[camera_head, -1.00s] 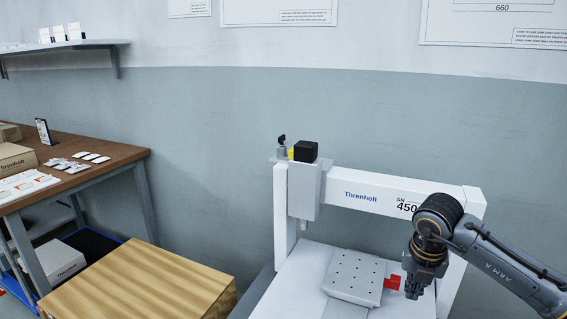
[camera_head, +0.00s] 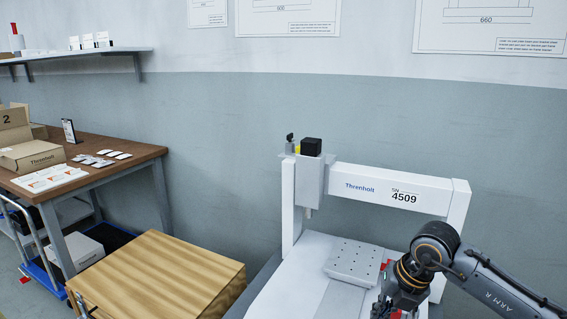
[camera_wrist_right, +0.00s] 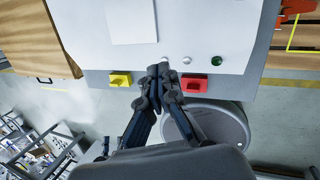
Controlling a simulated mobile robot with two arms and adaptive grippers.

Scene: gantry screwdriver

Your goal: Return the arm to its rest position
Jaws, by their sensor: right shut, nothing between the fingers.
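My right gripper (camera_wrist_right: 160,74) is shut and empty, its two dark fingers together near the front edge of the white gantry base. In the head view this gripper (camera_head: 386,307) hangs at the lower right, partly cut off by the bottom edge. My right arm (camera_head: 490,285) comes in from the right, in front of the gantry machine (camera_head: 375,185). The machine stands upright with a white beam reading "Threnholt" and "4509". A grey plate with holes (camera_head: 354,261) sits on its bed. My left gripper is in neither view.
On the front side of the base are a yellow block (camera_wrist_right: 120,79), a red block (camera_wrist_right: 194,84) and a green button (camera_wrist_right: 216,61). A wooden-topped box (camera_head: 160,270) stands left of the machine. Farther left is a workbench (camera_head: 130,158) with boxes.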

